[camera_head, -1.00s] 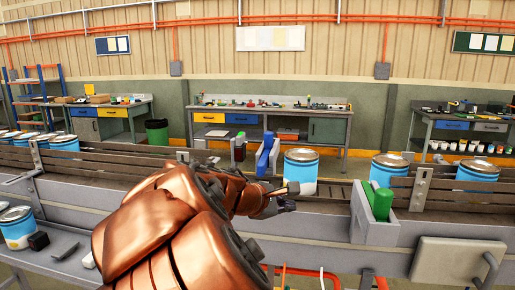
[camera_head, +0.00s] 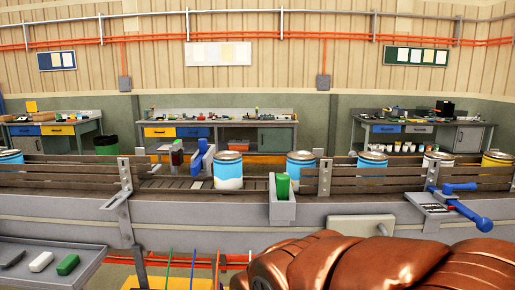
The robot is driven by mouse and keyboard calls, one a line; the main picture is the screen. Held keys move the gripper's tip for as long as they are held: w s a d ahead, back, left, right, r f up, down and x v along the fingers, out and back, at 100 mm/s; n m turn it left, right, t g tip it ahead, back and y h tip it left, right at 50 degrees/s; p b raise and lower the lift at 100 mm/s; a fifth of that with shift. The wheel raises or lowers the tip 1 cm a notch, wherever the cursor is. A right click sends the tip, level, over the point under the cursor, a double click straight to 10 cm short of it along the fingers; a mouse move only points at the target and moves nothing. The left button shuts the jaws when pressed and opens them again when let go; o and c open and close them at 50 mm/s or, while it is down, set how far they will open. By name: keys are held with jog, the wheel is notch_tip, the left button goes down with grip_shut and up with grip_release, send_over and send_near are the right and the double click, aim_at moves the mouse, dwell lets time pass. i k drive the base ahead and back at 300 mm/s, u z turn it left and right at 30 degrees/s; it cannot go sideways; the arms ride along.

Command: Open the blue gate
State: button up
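A blue upright paddle (camera_head: 203,156), apparently the blue gate, stands at the far side of the conveyor, just left of a blue-and-white can (camera_head: 228,171). I cannot tell from here whether it blocks the lane. A green block (camera_head: 282,187) stands in a grey bracket on the near side of the conveyor. A blue lever (camera_head: 468,212) with a round end sticks out from the near rail at the right. My copper-coloured arm fills the bottom right; my gripper is outside the picture.
The conveyor's grey near side (camera_head: 180,216) runs across the whole view. More cans, including a blue one (camera_head: 300,166) and a yellow one (camera_head: 496,164), stand along it. A grey tray (camera_head: 38,248) with small blocks juts out at lower left.

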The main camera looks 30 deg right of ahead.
aim_at(196, 166)
jog(key=z, duration=0.25)
jog(key=k, duration=0.45)
jog(key=u, duration=1.1)
jog(key=i, duration=1.25)
jog(key=z, duration=0.6)
jog(key=i, duration=0.55)
jog(key=z, duration=0.55)
